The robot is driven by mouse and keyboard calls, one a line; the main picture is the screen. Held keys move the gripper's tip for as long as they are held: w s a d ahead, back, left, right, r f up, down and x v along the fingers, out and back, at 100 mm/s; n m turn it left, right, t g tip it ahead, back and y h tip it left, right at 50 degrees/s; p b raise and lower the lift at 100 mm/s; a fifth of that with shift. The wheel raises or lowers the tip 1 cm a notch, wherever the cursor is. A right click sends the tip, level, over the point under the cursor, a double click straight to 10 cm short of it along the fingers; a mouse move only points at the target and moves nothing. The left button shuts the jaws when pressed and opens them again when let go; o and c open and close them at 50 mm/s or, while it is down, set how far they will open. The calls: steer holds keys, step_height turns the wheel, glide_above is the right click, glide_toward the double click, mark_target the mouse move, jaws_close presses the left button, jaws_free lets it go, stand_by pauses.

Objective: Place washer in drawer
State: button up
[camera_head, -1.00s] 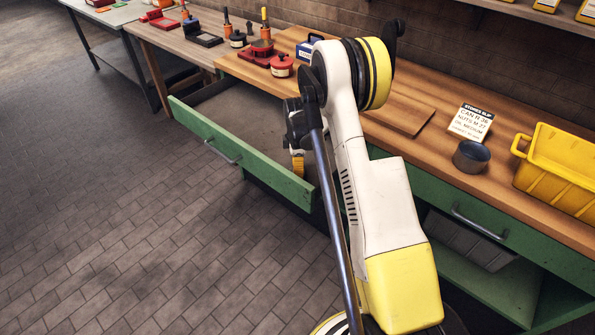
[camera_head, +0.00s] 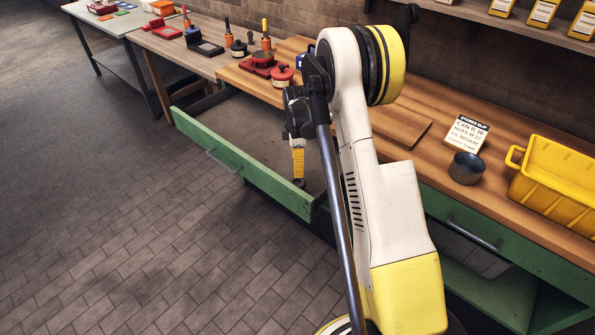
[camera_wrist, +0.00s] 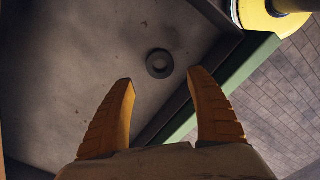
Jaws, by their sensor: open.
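The drawer (camera_head: 235,158) with a green front stands pulled out from the bench. The washer (camera_wrist: 159,63), a dark ring with a round hole, lies flat on the drawer's grey floor in the wrist view, near the corner by the green wall. My gripper (camera_wrist: 162,80) is open, its two orange fingers apart, with the washer showing just past and between the fingertips. Nothing is held between them. In the head view my gripper (camera_head: 298,166) points down over the drawer's near end, and I cannot clearly make out the washer there.
The drawer's side walls and green front rise close to my fingers. The tiled floor in front is clear.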

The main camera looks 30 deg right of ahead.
steer(key=s+a+r+m+t, duration=0.15)
steer(key=s+a+r, duration=0.25)
steer(key=r, duration=0.4)
steer(key=s+a+r+m+t, duration=0.1)
steer(key=s+a+r+m, duration=0.2)
steer(key=r, duration=0.5)
steer(key=s+a+r+m+t, duration=0.15)
steer(key=s+a+r, duration=0.25)
steer(key=r, duration=0.4)
steer(key=s+a+r+m+t, duration=0.1)
steer(key=s+a+m, duration=0.2)
steer(key=s, duration=0.5)
steer(key=s+a+r+m+t, duration=0.1)
steer(key=s+a+m, duration=0.3)
steer(key=s, duration=0.4)
steer(key=shift+t+p, duration=0.4)
steer(key=shift+t, duration=0.2)
